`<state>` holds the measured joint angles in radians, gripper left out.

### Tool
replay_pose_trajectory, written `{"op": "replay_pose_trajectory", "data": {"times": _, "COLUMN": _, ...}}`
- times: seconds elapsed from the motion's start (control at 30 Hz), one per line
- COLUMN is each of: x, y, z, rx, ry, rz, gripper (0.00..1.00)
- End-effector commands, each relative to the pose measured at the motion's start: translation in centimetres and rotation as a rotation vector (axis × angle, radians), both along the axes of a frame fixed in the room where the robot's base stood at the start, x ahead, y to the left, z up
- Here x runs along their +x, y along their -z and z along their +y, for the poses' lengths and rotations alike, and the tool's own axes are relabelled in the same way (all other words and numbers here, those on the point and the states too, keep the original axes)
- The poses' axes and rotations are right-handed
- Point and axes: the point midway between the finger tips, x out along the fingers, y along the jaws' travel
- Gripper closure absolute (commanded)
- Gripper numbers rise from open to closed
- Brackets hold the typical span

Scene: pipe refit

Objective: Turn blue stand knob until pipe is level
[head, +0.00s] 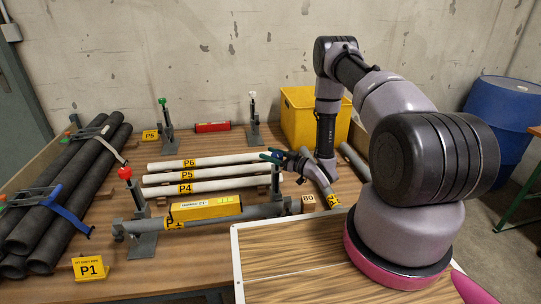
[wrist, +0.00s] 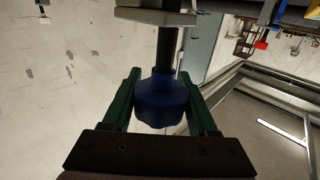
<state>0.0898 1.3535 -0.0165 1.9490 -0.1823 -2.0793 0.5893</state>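The blue knob (wrist: 160,102) sits between the two green fingers of my gripper (wrist: 160,75) in the wrist view, with both fingers against its sides. In the head view my gripper (head: 268,154) is at the right stand (head: 276,182), and the knob is hidden there. The grey pipe (head: 258,212) lies across this stand and the left stand (head: 145,240), which has a red knob (head: 125,173). A yellow level (head: 205,208) lies along the pipe; its small greenish display is too small to read. The pipe runs upward to the right in the picture; I cannot tell its true tilt.
White pipes (head: 215,174) lie behind the grey pipe. Dark pipes (head: 65,190) are stacked at left near a yellow P1 sign (head: 91,268). A yellow bin (head: 303,115) stands behind my arm. Stands with green (head: 163,101) and white (head: 252,94) knobs are at the back.

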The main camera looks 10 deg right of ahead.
Motion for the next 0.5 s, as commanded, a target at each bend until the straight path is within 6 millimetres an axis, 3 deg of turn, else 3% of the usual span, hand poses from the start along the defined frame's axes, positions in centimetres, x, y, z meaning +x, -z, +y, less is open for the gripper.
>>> {"op": "replay_pose_trajectory", "data": {"times": 0.27, "x": -0.06, "y": 0.02, "z": -0.02, "rx": -0.001, "ry": -0.037, "rz": 0.001, "gripper": 0.96}}
{"op": "replay_pose_trajectory", "data": {"times": 0.5, "x": -0.31, "y": 0.01, "z": 0.14, "rx": -0.001, "ry": -0.174, "rz": -0.001, "gripper": 0.96}}
